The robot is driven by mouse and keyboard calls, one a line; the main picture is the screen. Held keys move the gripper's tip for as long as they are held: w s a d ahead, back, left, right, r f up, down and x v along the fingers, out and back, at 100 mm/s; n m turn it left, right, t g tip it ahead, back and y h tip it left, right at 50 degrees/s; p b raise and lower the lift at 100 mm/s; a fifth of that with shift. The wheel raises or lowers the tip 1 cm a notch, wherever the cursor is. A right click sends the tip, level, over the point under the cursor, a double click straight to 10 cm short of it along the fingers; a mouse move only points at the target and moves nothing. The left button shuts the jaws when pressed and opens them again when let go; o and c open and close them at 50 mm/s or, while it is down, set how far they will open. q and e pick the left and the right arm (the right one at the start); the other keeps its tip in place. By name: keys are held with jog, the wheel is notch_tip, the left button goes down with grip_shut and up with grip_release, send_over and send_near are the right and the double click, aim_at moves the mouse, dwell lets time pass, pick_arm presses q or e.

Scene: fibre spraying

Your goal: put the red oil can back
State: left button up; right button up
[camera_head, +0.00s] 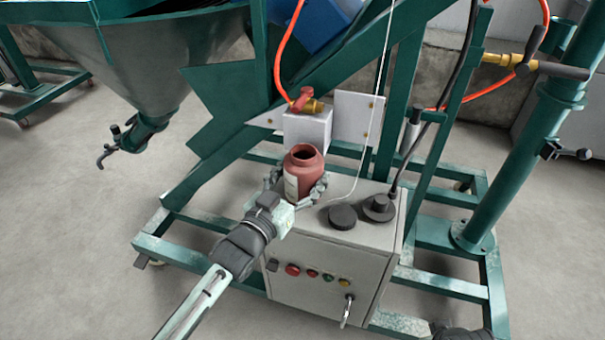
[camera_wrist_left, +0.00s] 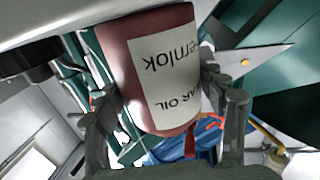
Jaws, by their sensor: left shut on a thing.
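The red oil can (camera_head: 305,172) is a reddish-brown jar with an open round mouth and a pale label. It is upright at the left part of the grey control box's top (camera_head: 350,192). Whether its base touches the box is hidden. My left gripper (camera_head: 298,190) is shut around the can, its fingers on both sides. In the left wrist view the can (camera_wrist_left: 160,70) fills the middle between the fingers (camera_wrist_left: 165,125), its label upside down and reading in part "AR OIL".
A pale block with a brass and red valve (camera_head: 308,102) stands just behind the can. A black round cap (camera_head: 342,216) and a black cable fitting (camera_head: 379,207) are to the right. Green frame beams (camera_head: 245,150) rise at the left and behind. Buttons (camera_head: 292,270) line the box front.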

pick_arm(q)
jog(key=o, duration=1.5)
jog(key=v, duration=1.2)
jog(key=s+a+f+n+g+y, duration=0.2)
jog(key=a+f+g+y, duration=0.3)
jog(key=a+f, duration=0.65)
jog(key=s+a+f+n+g+y, duration=0.1)
jog(key=s+a+f+g+y, duration=0.1)
jog(key=s+a+f+g, duration=0.2)
jog(key=s+a+f+n+g+y, duration=0.1)
jog(key=s+a+f+g+y, duration=0.2)
jog(key=s+a+f, duration=0.2)
jog(key=s+f, duration=0.3)
jog(key=s, duration=0.3)
jog(key=shift+s+a+f+g, duration=0.25)
jog(key=shift+f+g, duration=0.05)
jog(key=shift+g, duration=0.1)
